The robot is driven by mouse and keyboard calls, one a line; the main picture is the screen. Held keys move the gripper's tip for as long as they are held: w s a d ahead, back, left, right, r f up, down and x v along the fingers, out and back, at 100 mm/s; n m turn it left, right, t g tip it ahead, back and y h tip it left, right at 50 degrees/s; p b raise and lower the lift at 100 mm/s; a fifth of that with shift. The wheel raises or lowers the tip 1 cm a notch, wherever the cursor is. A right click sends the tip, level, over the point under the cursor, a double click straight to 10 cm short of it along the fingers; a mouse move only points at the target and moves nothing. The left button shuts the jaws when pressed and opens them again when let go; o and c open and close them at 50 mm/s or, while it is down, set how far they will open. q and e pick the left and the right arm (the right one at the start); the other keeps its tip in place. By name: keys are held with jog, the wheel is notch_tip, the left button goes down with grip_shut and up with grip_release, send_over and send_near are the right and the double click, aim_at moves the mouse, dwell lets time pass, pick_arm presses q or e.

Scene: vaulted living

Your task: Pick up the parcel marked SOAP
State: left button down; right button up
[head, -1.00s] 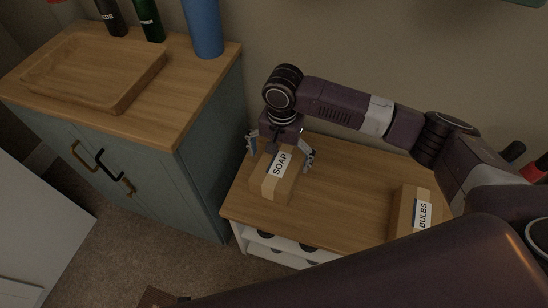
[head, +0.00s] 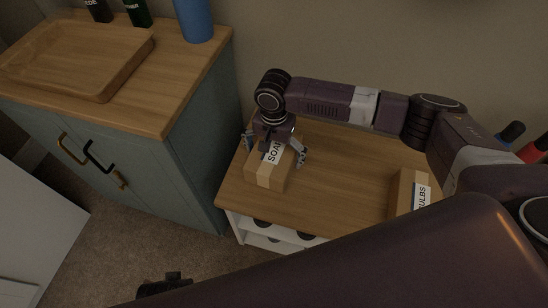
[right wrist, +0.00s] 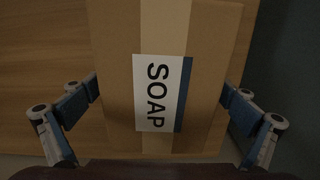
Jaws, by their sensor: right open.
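The parcel marked SOAP (head: 264,176) is a brown cardboard box with a white label. It sits near the left end of a low wooden-topped unit. My right gripper (head: 273,154) is over it, pointing down, with one finger on each side of the box. In the right wrist view the SOAP parcel (right wrist: 205,60) fills the middle, between the open fingers of the right gripper (right wrist: 162,98). A gap shows at the left finger; the right finger is close to the box side, and contact is unclear. A dark part at the bottom edge may belong to my left arm; its fingers cannot be made out.
A second parcel (head: 403,190), its label partly hidden, stands at the right of the low unit's top (head: 335,175). A taller blue-grey cabinet (head: 190,135) is close on the left, bearing a wooden tray (head: 75,90) and bottles. The top between the parcels is clear.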

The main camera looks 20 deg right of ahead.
jog(key=c, duration=1.2)
jog(key=shift+c, duration=1)
